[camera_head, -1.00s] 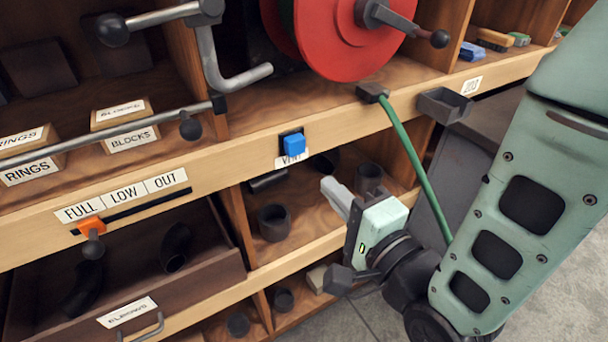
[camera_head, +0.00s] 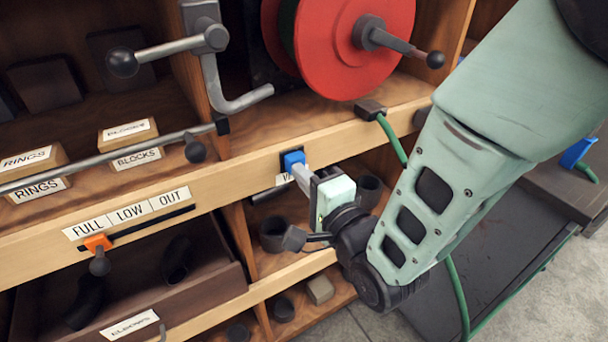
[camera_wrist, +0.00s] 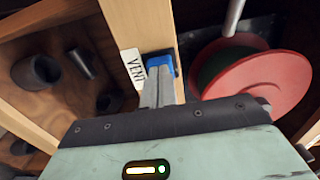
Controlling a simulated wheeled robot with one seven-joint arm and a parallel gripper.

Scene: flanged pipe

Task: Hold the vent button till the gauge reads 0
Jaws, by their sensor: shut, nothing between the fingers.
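The blue vent button (camera_head: 293,158) sits on the wooden shelf edge, beside a label that reads VENT (camera_wrist: 133,67) in the wrist view. My gripper (camera_head: 302,174) is shut and empty. Its fingertips are at the front of the button and seem to touch it; they cover part of it. The wrist view also shows the blue button (camera_wrist: 162,62) right at the fingertips (camera_wrist: 159,74). How far the button is pressed in, I cannot tell. No gauge shows clearly in either view.
A red reel (camera_head: 340,40) stands above the button. A slider with an orange marker (camera_head: 97,242) sits under FULL, on a rail marked FULL, LOW, OUT. A green hose (camera_head: 392,140) hangs right of the button. A metal crank (camera_head: 225,70) juts out at upper left.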

